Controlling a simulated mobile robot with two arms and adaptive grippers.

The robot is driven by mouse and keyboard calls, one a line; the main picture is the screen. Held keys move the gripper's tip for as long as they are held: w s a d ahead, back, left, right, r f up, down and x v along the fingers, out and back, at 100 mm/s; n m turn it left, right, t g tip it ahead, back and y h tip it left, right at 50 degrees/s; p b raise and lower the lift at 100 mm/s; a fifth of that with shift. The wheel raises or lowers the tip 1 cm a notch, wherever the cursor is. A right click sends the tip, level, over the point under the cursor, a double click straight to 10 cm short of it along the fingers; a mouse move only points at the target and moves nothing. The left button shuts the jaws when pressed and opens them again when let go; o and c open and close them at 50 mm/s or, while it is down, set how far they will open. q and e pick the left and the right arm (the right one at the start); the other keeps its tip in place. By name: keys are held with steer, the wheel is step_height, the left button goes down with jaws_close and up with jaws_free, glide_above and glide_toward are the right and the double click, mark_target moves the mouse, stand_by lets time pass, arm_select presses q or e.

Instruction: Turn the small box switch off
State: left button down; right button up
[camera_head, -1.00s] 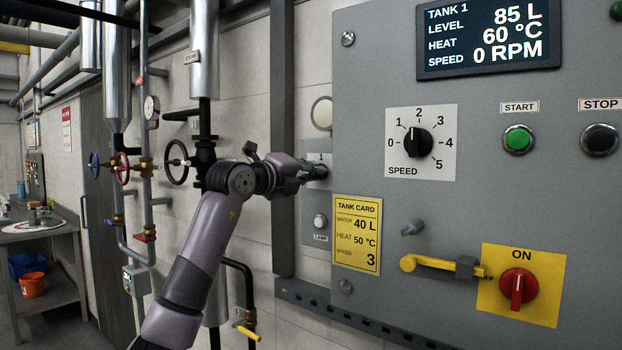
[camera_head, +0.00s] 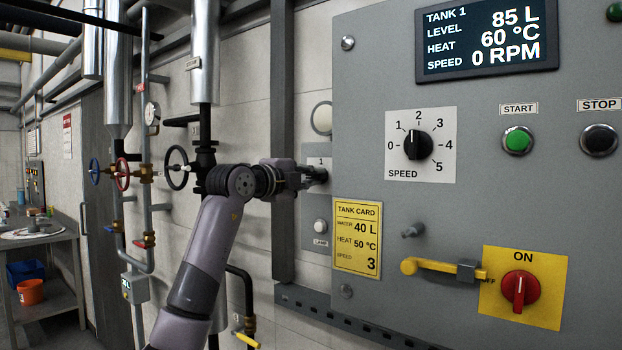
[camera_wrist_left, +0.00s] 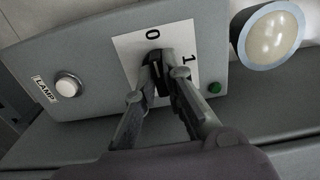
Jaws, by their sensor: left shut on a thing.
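The small grey box (camera_head: 313,222) is on the wall left of the big panel. It also fills the left wrist view (camera_wrist_left: 95,80), with a white plate marked 0 and 1, a white LAMP button and a small green lamp. Its black switch knob (camera_wrist_left: 156,70) sits on that plate, partly hidden by the fingers; its upper end is near the 0. My left gripper (camera_wrist_left: 158,84) is shut on the knob, one finger on each side. In the head view my left gripper (camera_head: 314,178) covers most of the switch. My right gripper is not in view.
The big panel (camera_head: 400,110) has a speed dial (camera_head: 418,145), START (camera_head: 518,140) and STOP (camera_head: 600,140) buttons, a red rotary switch (camera_head: 519,290) and a yellow-handled lever (camera_head: 430,265). Pipes and valve wheels (camera_head: 177,167) stand close behind my left arm.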

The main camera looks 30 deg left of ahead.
arm_select(q)
steer(key=c, duration=1.7)
jaws_free()
steer(key=s, duration=0.8)
steer(key=s+a, duration=0.1)
steer(key=s, duration=0.3)
